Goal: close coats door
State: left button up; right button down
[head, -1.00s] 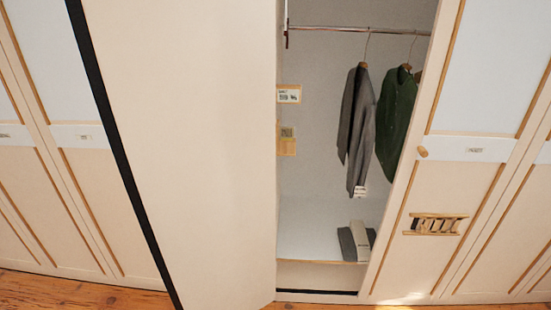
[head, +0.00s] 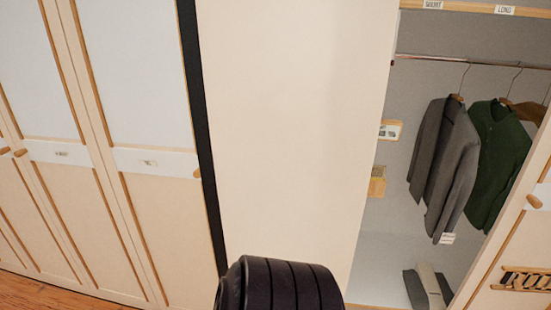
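The coats door (head: 295,130) stands open in the middle of the head view, a tall plain cream panel with a black strip along its left edge. To its right is the open wardrobe compartment, with a grey coat (head: 445,155) and a green coat (head: 498,150) hanging from a metal rail (head: 480,63). A dark ribbed part of my own body shows at the bottom centre, in front of the door's lower part. I cannot tell whether it touches the door. Neither gripper's fingers are in view.
Closed panelled doors with round wooden knobs (head: 197,173) stand to the left. Another door with a knob (head: 534,201) and a small ladder-like piece (head: 522,279) is at the right edge. Folded items (head: 430,285) lie on the compartment floor. Wooden floor (head: 45,292) shows at the lower left.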

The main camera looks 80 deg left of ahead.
aim_at(287, 98)
jog(key=k+j, duration=0.2)
jog(key=j, duration=0.2)
jog(key=k+j, duration=0.2)
jog(key=j, duration=0.2)
jog(key=k+j, duration=0.2)
jog(key=j, duration=0.2)
jog(key=k+j, duration=0.15)
jog(key=j, duration=0.25)
jog(key=k+j, duration=0.2)
jog(key=j, duration=0.2)
jog(key=k+j, duration=0.2)
jog(key=j, duration=0.2)
jog(key=k+j, duration=0.2)
jog(key=j, duration=0.2)
jog(key=k+j, duration=0.2)
jog(key=j, duration=0.2)
